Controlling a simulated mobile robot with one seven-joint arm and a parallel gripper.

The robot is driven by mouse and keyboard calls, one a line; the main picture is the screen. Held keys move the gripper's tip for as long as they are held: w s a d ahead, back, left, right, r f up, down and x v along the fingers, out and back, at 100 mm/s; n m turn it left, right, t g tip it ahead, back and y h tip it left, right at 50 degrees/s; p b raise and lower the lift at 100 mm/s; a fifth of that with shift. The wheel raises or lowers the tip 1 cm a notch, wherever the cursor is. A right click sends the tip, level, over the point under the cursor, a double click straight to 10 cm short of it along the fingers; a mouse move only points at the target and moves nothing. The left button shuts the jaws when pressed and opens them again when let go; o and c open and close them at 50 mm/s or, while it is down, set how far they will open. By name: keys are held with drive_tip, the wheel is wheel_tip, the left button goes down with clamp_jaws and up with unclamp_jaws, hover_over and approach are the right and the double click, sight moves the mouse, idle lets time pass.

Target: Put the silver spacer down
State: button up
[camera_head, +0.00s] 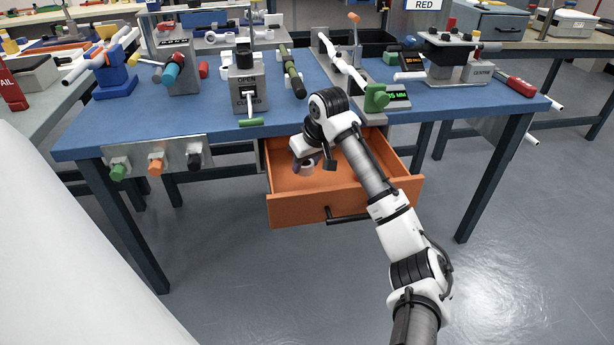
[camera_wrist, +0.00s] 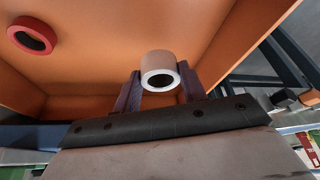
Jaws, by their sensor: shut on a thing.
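The silver spacer (camera_wrist: 158,62) is a short pale ring with a dark bore. It sits between the two dark fingers of my gripper (camera_wrist: 158,80), which is shut on it. In the head view the spacer (camera_head: 307,169) shows below my gripper (camera_head: 307,162), within the open orange drawer (camera_head: 345,206). The drawer's orange inside (camera_wrist: 105,70) fills most of the wrist view. I cannot tell whether the spacer touches the drawer floor.
A red ring (camera_wrist: 33,36) lies in the drawer, apart from the spacer. The blue bench (camera_head: 215,115) above the drawer carries several fixtures, including a grey block marked open and closed (camera_head: 247,85). The drawer has a dark front handle (camera_head: 347,218).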

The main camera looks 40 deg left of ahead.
sight(309, 170)
drive_tip(key=shift+f, duration=2.25)
drive_tip(key=shift+f, duration=0.15)
drive_tip(key=o, duration=1.1)
